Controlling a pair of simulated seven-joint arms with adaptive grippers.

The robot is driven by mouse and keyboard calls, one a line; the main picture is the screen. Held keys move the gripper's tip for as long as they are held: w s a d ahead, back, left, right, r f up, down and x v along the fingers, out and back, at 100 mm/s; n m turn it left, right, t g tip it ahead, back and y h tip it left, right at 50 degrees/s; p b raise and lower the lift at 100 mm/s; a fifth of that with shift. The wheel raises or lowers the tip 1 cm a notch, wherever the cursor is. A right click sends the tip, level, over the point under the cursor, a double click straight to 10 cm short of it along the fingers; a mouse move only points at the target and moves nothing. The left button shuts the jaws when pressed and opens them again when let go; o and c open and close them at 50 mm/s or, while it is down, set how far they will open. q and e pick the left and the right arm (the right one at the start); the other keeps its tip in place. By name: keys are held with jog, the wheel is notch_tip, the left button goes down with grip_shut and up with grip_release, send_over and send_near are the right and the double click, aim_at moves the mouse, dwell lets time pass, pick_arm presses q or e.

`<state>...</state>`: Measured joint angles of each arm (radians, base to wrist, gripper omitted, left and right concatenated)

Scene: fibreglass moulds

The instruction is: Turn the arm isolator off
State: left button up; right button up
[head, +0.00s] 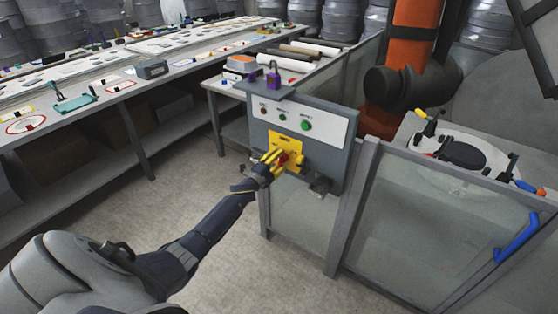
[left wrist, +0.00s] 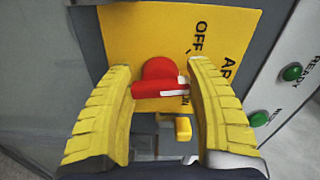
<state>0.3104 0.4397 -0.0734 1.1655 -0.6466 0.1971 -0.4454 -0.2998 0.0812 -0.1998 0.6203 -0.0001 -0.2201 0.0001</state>
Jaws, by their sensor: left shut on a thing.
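The arm isolator is a red rotary handle (head: 283,159) on a yellow plate (head: 289,141), low on the front of a grey control box. In the left wrist view the red handle (left wrist: 158,78) lies crosswise between my yellow fingers, its white-marked end towards the right finger. The plate (left wrist: 130,35) there carries "OFF" and a partly covered "ON" beside the handle. My left gripper (head: 277,158), also in the wrist view (left wrist: 160,80), is shut on the handle. My right gripper is not in view.
The control box (head: 335,133) has a white panel with green buttons (head: 306,126) and a purple padlock (head: 272,80) on top. A glazed fence (head: 365,180) runs right of it, before an orange robot arm (head: 412,35). A long workbench (head: 150,85) stands left. The floor between is clear.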

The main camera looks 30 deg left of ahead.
pick_arm(q)
jog(key=n, duration=0.3)
jog(key=shift+n, duration=0.3)
jog(key=shift+f+n, duration=0.1)
jog(key=shift+n, duration=1.7)
jog(key=o, duration=1.2)
jog(key=s, duration=1.2)
jog(key=shift+a, duration=0.2)
